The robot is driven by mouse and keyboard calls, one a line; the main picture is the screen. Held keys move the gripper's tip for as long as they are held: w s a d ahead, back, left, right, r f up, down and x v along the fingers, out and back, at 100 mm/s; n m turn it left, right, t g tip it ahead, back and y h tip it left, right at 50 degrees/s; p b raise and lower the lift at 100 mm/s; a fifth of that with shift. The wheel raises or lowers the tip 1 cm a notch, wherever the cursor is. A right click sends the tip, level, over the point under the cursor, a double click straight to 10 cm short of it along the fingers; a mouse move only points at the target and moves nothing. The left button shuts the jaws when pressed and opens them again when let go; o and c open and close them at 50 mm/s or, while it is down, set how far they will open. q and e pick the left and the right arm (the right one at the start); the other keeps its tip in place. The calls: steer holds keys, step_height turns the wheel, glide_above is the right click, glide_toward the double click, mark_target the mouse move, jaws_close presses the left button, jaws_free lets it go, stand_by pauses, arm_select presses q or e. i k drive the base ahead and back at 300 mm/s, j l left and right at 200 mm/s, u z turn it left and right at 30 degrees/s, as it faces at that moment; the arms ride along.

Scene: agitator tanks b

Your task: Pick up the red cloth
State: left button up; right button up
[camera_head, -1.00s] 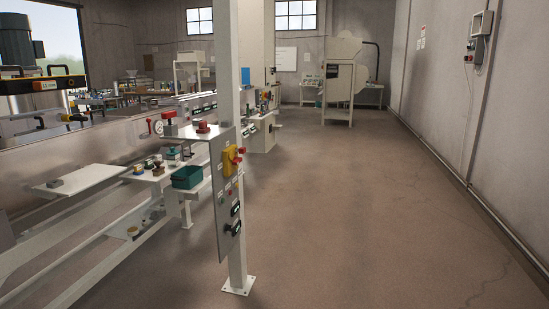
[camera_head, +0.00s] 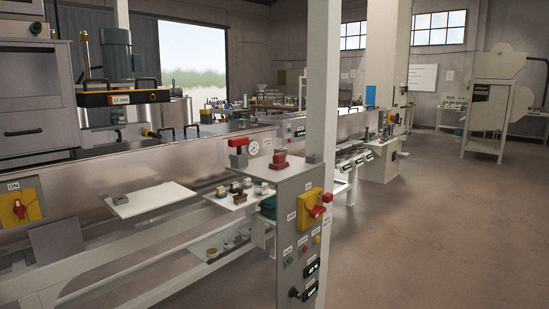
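I cannot make out a red cloth for certain. A small red item (camera_head: 281,160) sits on top of the grey control panel post; at this size I cannot tell whether it is cloth or a solid part. Another red piece (camera_head: 238,142), shaped like a handle or clamp, stands just left of it near a round gauge. Neither of my grippers shows in the head view.
The control panel (camera_head: 298,240) with a yellow-and-red switch stands in front at centre right. White shelves (camera_head: 150,199) with small items and a teal bin (camera_head: 268,207) run along the metal tank line. Open floor (camera_head: 440,230) lies to the right.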

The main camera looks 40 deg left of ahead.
mark_target(279, 162)
steer(key=i+u, duration=0.25)
steer(key=u, duration=0.2)
steer(key=i+l+u, duration=0.2)
steer(key=u, duration=0.25)
steer(key=i+l+u, duration=0.2)
steer(key=u, duration=0.25)
steer(key=i+l+u, duration=0.15)
steer(key=l+u, duration=0.15)
steer(key=u, duration=0.15)
steer(key=i+l+u, duration=0.1)
steer(key=l+u, duration=0.2)
steer(key=u, duration=0.15)
